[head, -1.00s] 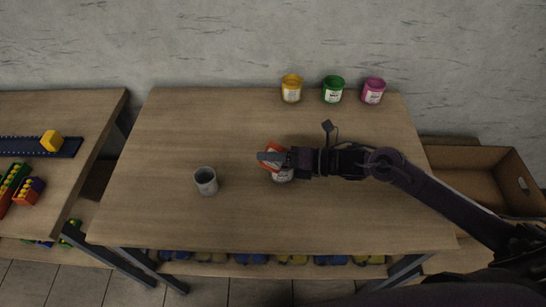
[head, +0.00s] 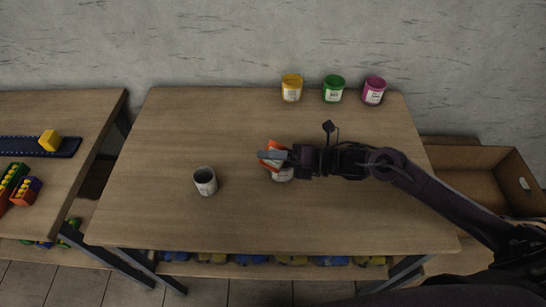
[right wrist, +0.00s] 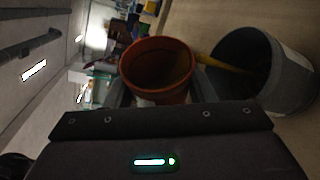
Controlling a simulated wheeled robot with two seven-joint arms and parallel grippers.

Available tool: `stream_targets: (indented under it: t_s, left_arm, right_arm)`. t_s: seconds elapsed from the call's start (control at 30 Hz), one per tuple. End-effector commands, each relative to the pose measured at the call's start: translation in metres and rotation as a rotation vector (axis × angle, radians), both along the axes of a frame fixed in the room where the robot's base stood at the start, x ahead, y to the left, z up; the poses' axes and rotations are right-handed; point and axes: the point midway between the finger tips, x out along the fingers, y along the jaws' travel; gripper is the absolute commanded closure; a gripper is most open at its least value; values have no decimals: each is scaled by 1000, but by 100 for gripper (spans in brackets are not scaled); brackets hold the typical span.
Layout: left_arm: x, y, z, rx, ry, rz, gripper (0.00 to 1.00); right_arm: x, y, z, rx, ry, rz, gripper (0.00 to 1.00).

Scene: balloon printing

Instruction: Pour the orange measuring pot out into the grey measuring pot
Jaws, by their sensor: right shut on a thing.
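My right gripper (head: 272,156) is shut on the orange measuring pot (right wrist: 157,72), above the table's middle. The pot looks tilted; its orange side also shows behind the fingers in the head view (head: 275,146). A pale pot with a label (head: 283,175) is partly hidden just below the gripper. A grey pot (head: 205,182) stands upright to the left, apart from the gripper. In the right wrist view a grey pot (right wrist: 290,85) is close beside the orange one; I cannot tell which of the two it is. A thin yellow streak (right wrist: 228,66) runs between the pots there. My left gripper is not in view.
Yellow (head: 291,88), green (head: 333,89) and magenta (head: 374,91) pots stand at the table's back edge. An open cardboard box (head: 470,185) is at the right. A side table (head: 75,115) with toy bricks is at the left. The table's left half is mostly clear.

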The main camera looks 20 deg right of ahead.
Motion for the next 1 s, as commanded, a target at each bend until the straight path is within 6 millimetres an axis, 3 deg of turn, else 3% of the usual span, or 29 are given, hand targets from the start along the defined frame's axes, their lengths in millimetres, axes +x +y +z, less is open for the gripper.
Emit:
stream_targets:
  t_s: [1.0]
  left_arm:
    - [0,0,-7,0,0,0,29]
  right_arm:
    - [1,-1,-1,51,47,-1,74]
